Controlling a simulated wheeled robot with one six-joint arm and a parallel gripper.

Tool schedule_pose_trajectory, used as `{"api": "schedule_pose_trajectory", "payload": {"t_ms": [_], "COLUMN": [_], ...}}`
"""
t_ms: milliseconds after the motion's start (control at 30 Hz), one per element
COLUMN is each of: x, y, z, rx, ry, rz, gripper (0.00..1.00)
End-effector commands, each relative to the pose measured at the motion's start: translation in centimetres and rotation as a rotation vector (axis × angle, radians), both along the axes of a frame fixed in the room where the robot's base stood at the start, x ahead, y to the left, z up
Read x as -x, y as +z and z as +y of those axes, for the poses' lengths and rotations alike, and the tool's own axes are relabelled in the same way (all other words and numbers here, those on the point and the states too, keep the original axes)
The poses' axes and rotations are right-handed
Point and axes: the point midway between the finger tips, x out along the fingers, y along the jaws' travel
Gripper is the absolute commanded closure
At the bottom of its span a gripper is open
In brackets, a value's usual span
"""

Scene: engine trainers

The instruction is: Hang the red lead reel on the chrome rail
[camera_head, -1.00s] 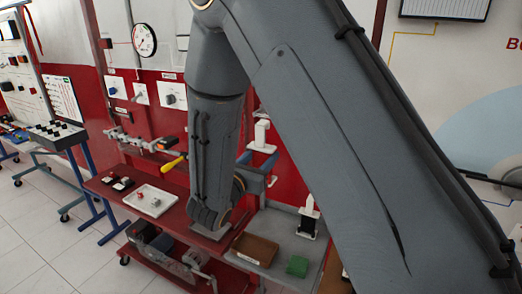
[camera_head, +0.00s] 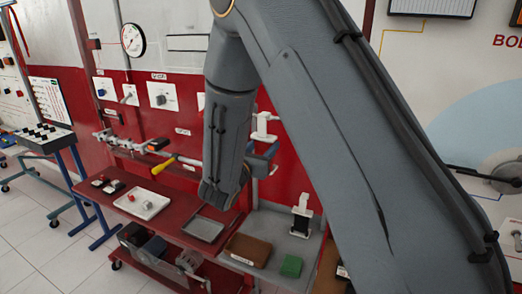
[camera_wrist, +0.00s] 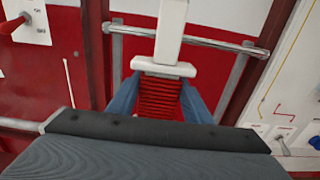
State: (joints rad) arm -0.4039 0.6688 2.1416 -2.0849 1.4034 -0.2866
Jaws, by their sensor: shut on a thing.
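The red lead reel, a white frame wound with red lead, is held upright between the blue fingers of my gripper (camera_wrist: 157,98), with its red winding (camera_wrist: 158,97) showing in the wrist view. Its white upper part (camera_wrist: 171,30) reaches up across the chrome rail (camera_wrist: 215,43) and hides part of it. I cannot tell whether the reel touches the rail or is hooked over it. In the head view the reel's white top (camera_head: 262,127) shows above my blue gripper (camera_head: 263,161), beside my grey arm. The winding is hard to make out there.
A white reel with black winding (camera_head: 301,217) stands on the grey bench at right, near a brown box (camera_head: 248,249) and a green block (camera_head: 291,266). A yellow-handled tool (camera_head: 163,165) sticks out left of my arm. A grey tray (camera_head: 204,229) lies on the red bench.

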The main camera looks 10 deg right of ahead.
Motion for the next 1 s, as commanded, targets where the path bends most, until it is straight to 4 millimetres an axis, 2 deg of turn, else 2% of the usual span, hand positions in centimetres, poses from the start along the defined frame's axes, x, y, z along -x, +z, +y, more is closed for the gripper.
{"api": "schedule_pose_trajectory", "payload": {"t_ms": [1000], "x": [-5.9], "y": [0.0], "z": [-4.4], "rx": [0.001], "ry": [-0.001], "rz": [-0.001], "gripper": [0.81]}}
